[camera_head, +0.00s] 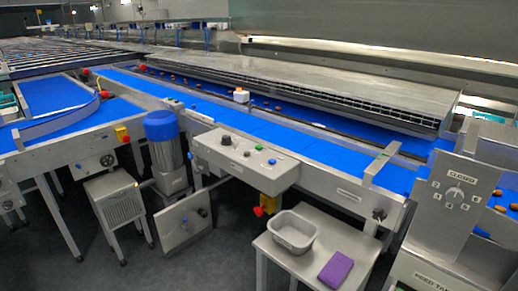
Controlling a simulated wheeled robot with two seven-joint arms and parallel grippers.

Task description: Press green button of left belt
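A grey control box (245,163) is mounted on the front side of the long blue belt (250,128) in the middle. It has a dark knob (226,140) and several small buttons. Another blue belt (55,96) lies at the far left. A yellow and red switch (122,134) is on that belt's frame, and I see no clear green button there. Neither of my grippers is in view.
A small steel table (322,247) in front holds a grey tub (292,231) and a purple cloth (336,269). A blue-topped motor (162,150) stands left of the control box. A red and yellow switch (266,204) hangs below the box. A steel panel with a dial (455,192) is at right.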

